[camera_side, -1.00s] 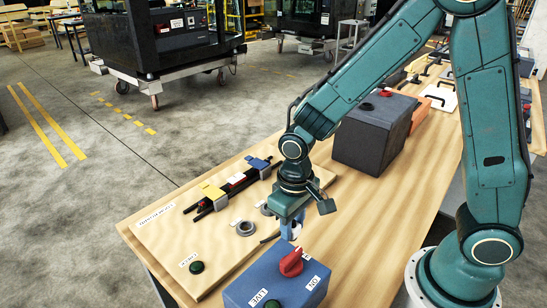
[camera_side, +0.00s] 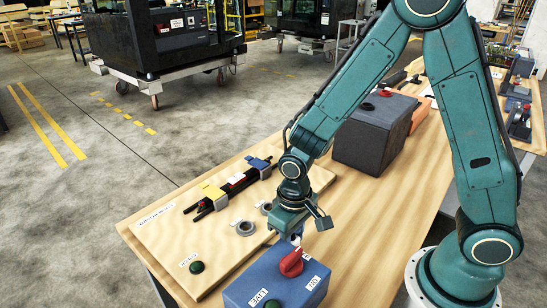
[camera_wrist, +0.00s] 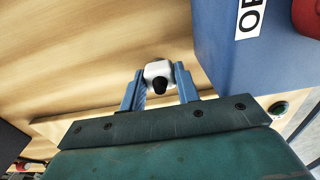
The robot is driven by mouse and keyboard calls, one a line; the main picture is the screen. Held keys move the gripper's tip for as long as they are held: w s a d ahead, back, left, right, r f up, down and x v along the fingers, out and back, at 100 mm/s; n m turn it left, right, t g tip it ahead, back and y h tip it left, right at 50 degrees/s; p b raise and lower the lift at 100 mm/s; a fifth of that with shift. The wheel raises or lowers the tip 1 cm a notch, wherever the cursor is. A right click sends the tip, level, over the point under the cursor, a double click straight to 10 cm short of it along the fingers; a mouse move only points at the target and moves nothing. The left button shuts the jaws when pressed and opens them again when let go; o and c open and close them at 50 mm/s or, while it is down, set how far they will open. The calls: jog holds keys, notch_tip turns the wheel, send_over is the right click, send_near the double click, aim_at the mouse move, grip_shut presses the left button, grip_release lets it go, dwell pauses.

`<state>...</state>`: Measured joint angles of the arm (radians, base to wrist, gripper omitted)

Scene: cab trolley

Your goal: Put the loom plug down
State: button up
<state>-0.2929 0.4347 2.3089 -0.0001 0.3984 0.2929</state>
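A small white plug (camera_wrist: 158,70) with a dark round end, which I take to be the loom plug, sits between the two blue fingers of my gripper (camera_wrist: 160,88) in the wrist view. The fingers press on its sides, and bare wood shows behind it. In the side view my gripper (camera_side: 295,238) is low, just behind the blue box with the red knob. Only a bit of white shows under it there. The box hides the fingertips, so I cannot tell whether the plug touches the table.
The blue box (camera_side: 262,283) with a red knob (camera_side: 291,262) is close in front of my gripper. To the left, a pale board (camera_side: 165,233) carries grey rings (camera_side: 245,228), a green button (camera_side: 197,267) and dark bars with coloured clips. A dark grey box (camera_side: 372,140) stands behind.

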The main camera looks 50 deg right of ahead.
jog(key=o, duration=0.3)
jog(key=shift+o, duration=0.2)
jog(key=shift+r, duration=0.1)
notch_tip(320, 180, up, 12)
dwell(0.7)
jog(key=shift+r, duration=0.1)
dwell(0.4)
